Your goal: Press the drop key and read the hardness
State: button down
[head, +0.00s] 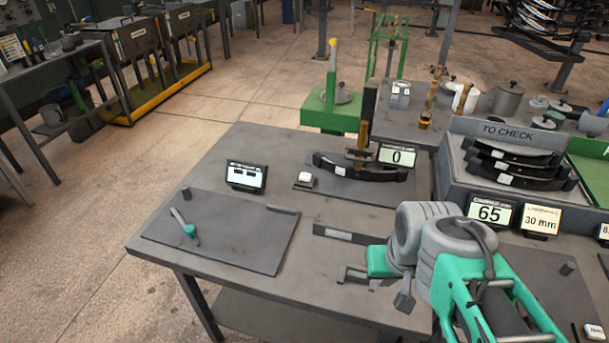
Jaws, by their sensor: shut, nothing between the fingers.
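A display with dashes (246,176) stands near the middle of the bench; its small heading is too small to read. A small white block (306,179), possibly the drop key, sits right of it on a dark plate. A black curved leaf spring (335,166) lies behind on that plate, with a brown upright piece (362,145) at its middle. A display reading 0 (397,156) stands behind the spring's right end. My gripper (352,274) is shut and empty, low over the bench's front right, in front of the spring and apart from it. My arm hides part of the bench.
A flat dark bar (345,234) lies behind my gripper.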

aim_at(306, 176)
jog(key=u, duration=0.55)
jog(key=k, duration=0.65)
jog(key=u, duration=0.95)
jog(key=i, duration=0.9)
jog(key=u, duration=0.7)
